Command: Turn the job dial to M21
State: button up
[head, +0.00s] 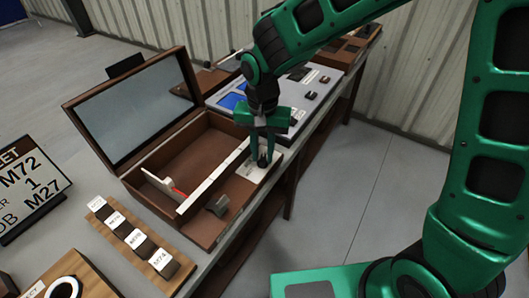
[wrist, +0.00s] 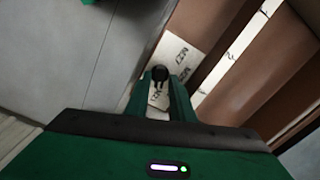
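The job dial appears as a small round black knob (head: 262,162) on a white plate (head: 250,170) at the right end of an open brown wooden box (head: 215,234). My gripper (head: 262,155) points down at the knob, with one finger on each side of it. In the wrist view the knob (wrist: 160,73) sits between the fingertips (wrist: 161,80). Whether the fingers touch it is unclear. The pointer direction cannot be made out.
The box's raised lid (head: 135,105) stands at the back left. A pale bar (head: 213,180) crosses the box. A labelled block rack (head: 140,243) stands in front. A grey panel (head: 310,95) lies behind. Open floor is to the right.

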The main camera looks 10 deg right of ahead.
aim_at(263, 157)
jog(key=shift+o, duration=0.2)
jog(key=shift+s, duration=0.1)
notch_tip(263, 157, up, 11)
jog(key=shift+f, duration=0.15)
dwell(0.4)
jog(key=s+d+r+m, duration=0.1)
jog(key=s+d, duration=0.1)
jog(key=d, duration=0.9)
jog(key=s+d+r, duration=0.1)
jog(key=s+d, duration=0.1)
jog(key=d, duration=0.9)
jog(key=s+d+f+m, duration=0.2)
jog(key=s+d+f, duration=0.1)
jog(key=s+d, duration=1.1)
jog(key=s, duration=0.3)
jog(key=shift+s, duration=0.15)
